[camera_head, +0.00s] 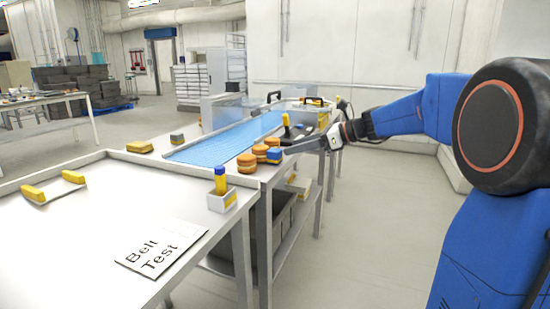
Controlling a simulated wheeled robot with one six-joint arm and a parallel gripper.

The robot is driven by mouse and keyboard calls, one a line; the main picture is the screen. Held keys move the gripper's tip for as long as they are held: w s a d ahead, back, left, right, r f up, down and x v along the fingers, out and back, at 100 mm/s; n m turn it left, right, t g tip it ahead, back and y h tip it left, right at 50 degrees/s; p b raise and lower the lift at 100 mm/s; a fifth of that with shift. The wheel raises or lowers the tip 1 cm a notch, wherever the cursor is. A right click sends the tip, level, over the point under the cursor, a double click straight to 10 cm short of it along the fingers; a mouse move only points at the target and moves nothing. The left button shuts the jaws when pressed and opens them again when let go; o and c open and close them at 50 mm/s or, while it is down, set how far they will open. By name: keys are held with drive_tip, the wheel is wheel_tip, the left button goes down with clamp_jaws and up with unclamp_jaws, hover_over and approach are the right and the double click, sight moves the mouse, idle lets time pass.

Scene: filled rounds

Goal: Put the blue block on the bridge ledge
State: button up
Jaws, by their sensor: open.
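A small blue block (275,154) sits at the near right side of the blue belt, beside several orange-brown rounds (247,163). My gripper (292,150) reaches in from the right with its fingers pointing left, their tips close to the block. The gripper is open. I cannot tell whether the fingers touch the block or lie around it. I cannot make out clearly which part is the bridge ledge; clear panels (222,110) stand across the far end of the blue belt (225,137).
A white table (95,240) in front bears a "Belt Test" sign (162,247), yellow blocks (73,177) and a small box (222,200) holding a blue-and-yellow piece. A yellow block (139,147) and a grey block (177,139) lie left of the belt. Floor is clear at right.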

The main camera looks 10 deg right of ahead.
sight(281, 151)
drive_tip(key=shift+x, duration=3.4)
drive_tip(key=shift+s, duration=0.2)
drive_tip(key=c, duration=1.2)
drive_tip(key=shift+c, duration=0.2)
